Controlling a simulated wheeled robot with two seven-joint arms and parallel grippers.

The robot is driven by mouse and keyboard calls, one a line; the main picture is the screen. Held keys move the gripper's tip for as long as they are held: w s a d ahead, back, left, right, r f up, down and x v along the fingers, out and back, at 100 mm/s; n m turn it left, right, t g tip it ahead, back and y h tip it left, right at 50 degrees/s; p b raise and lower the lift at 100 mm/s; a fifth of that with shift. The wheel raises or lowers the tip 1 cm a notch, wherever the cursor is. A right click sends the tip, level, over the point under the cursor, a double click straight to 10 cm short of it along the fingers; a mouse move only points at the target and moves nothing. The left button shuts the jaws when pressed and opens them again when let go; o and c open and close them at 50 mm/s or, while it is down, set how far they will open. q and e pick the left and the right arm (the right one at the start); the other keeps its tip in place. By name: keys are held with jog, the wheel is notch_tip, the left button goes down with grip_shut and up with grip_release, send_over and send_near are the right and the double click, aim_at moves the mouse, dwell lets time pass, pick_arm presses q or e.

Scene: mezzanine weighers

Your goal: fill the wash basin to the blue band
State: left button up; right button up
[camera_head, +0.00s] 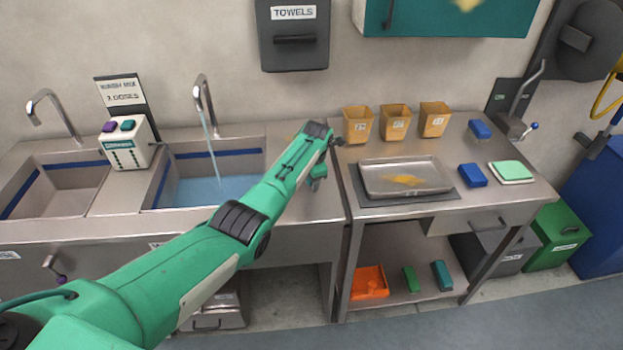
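The right-hand wash basin (258,160) is a steel sink with a blue band (228,153) around its inside wall. Water (205,188) covers its floor, with the surface below the band at the back wall. A stream runs into it from the curved tap (203,95). My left arm crosses in front of the basin and hides its front right part. My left gripper (318,178) is small in view, over the counter to the right of the basin; whether its fingers are open does not show. My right gripper is out of view.
A left-hand basin (70,203) looks empty, with its own tap (48,105) and a lever with a purple knob (60,277). A dispenser (125,145) stands between the basins. The right bench holds a tray (405,177), three tan tubs (396,122) and blue blocks (472,175).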

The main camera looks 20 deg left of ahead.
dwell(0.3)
pick_arm(q)
notch_tip(320, 180, up, 14)
jog(key=s+d+b, duration=0.1)
jog(key=s+b, duration=0.1)
jog(key=shift+d+f, duration=0.25)
jog(key=shift+d, duration=0.05)
dwell(6.3)
